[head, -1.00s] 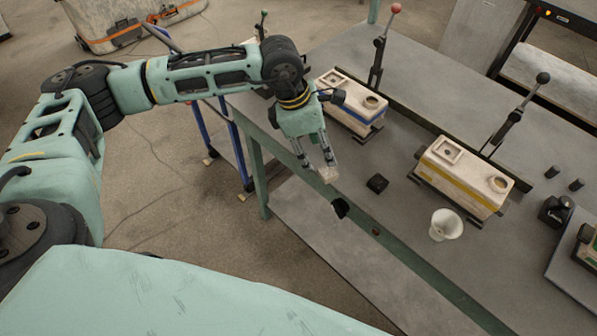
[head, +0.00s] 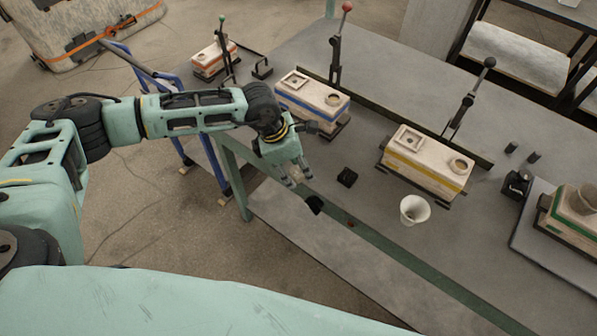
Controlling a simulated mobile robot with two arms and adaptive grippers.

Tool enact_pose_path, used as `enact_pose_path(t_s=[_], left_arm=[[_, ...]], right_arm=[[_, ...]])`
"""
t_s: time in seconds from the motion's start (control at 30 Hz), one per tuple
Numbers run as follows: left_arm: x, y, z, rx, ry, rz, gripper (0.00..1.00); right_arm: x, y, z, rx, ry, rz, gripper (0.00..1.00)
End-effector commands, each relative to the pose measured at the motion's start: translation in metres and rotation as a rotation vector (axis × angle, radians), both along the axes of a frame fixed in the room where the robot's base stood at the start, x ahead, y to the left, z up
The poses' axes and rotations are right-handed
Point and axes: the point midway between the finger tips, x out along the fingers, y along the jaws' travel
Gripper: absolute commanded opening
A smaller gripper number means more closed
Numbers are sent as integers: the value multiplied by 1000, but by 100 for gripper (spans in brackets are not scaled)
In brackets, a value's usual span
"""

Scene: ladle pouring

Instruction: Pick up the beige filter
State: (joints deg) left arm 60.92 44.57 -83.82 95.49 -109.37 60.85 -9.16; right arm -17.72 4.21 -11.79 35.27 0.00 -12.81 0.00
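The beige filter (head: 296,172) looks like a small pale block at the table's front edge. My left gripper (head: 297,179) is over it, fingers pointing down and apart, one on each side. The filter is partly hidden between the fingers. I cannot tell whether they touch it or grip it. My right gripper is not in view.
A black block (head: 347,177) lies just right of the gripper. Farther right stand a white cup (head: 407,216) and a yellow-striped mould box (head: 425,174). A blue-striped box (head: 312,101) stands behind. A dark object (head: 313,205) shows by the table edge.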

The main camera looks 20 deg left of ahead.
Motion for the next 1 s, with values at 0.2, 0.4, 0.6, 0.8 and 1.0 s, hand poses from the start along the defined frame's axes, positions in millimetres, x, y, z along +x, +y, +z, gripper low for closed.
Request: enact_pose_path(t_s=[0.2,0.4,0.6,0.8,1.0], left_arm=[[0,0,1,0,0,1,22],[0,0,1,0,0,1,17],[0,0,1,-1,-1,1,17],[1,0,15,-2,-3,2,17],[2,-13,45,-4,-5,-7,17]], right_arm=[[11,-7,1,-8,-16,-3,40],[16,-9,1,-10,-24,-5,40],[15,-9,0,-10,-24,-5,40],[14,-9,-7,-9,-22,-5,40],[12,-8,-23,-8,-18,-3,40]])
